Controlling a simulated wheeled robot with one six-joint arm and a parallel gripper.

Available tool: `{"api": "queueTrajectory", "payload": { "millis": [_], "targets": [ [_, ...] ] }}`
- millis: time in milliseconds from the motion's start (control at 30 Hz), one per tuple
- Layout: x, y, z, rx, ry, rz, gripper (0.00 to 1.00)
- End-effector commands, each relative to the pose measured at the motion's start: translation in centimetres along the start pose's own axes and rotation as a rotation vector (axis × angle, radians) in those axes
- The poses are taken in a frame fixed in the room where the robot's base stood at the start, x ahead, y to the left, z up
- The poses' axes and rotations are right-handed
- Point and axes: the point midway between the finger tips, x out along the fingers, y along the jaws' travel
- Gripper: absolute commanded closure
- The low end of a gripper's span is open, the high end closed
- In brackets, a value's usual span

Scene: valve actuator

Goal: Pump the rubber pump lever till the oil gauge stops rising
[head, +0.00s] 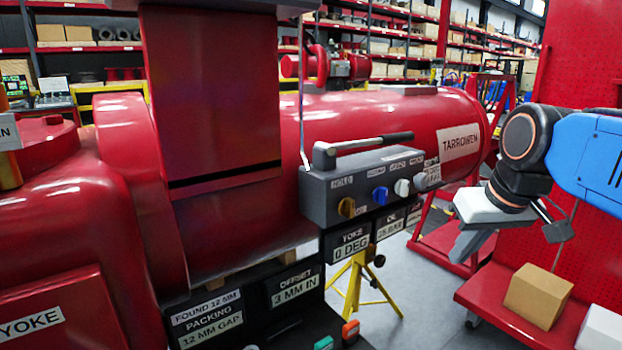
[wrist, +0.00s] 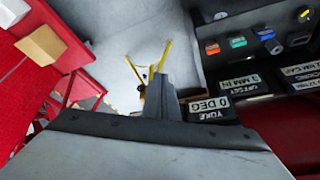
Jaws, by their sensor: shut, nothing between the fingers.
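The pump lever (head: 368,143) has a dark rubber-like grip and lies nearly level along the top of the grey control box (head: 325,200) in the head view. Its grip points right. My gripper (head: 461,254) is to the right of the box and lower than the lever, clear of it and pointing down-left. Its fingers are together and empty; they also show in the wrist view (wrist: 160,92). The lever does not show in the wrist view. An oil plate (head: 390,224) with small lettering stands below the box, partly cut off by its neighbour. I cannot make out a gauge needle.
Coloured knobs (head: 380,195) line the box front. The big red cylinder (head: 400,115) lies behind it. A yellow stand (head: 358,285) is below. A red bench with a cardboard box (head: 538,296) is at right. Grey floor is open between.

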Motion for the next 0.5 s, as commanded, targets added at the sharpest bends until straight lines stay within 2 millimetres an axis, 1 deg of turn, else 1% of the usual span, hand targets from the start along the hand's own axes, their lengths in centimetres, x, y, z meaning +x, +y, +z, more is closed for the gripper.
{"api": "queueTrajectory", "payload": {
  "millis": [33,67,100,200,300,400,500],
  "targets": [
    [1.3,0.0,2.5,0.011,-0.003,0.009,1.0],
    [2.1,0.0,3.9,0.019,-0.002,0.015,1.0],
    [3.2,0.1,5.7,0.028,-0.003,0.025,1.0],
    [5.7,0.2,9.8,0.051,-0.004,0.043,1.0],
    [7.9,0.4,13.0,0.068,-0.005,0.057,1.0],
    [9.3,0.5,15.1,0.078,-0.004,0.066,1.0],
    [10.0,0.5,16.2,0.083,-0.002,0.071,1.0]
  ]
}}
